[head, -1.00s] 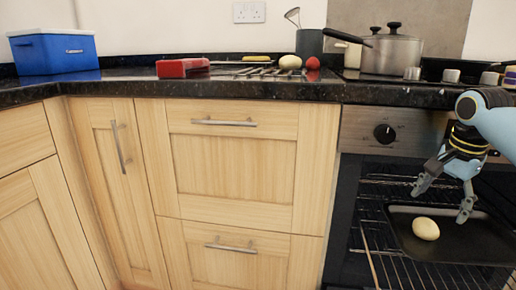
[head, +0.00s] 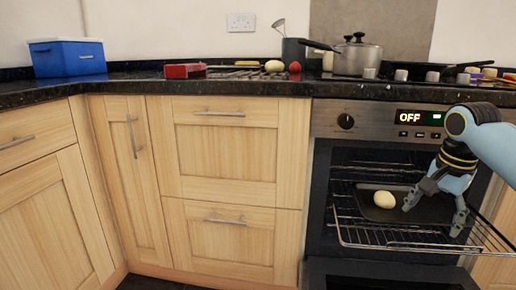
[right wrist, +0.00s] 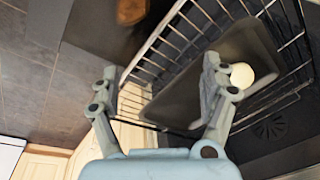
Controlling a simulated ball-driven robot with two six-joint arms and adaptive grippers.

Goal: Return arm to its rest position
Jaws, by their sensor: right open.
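My right gripper (head: 432,213) is open and empty, in front of the open oven, to the right of a pale, egg-shaped item (head: 385,199). That item lies on a dark baking tray (head: 420,207), which rests on the pulled-out oven rack (head: 400,246). In the right wrist view my right gripper (right wrist: 158,95) has its two fingers spread wide, with nothing between them. There the pale item (right wrist: 242,75) shows just beyond the right finger, on the tray (right wrist: 250,42). My left gripper is not in view.
The oven door (head: 385,275) is open below the rack. The granite worktop (head: 130,83) carries a blue box (head: 68,60), a red item (head: 185,71), another pale item (head: 274,66), a small red item (head: 295,67) and a saucepan (head: 357,60) on the hob. The floor before the cupboards is clear.

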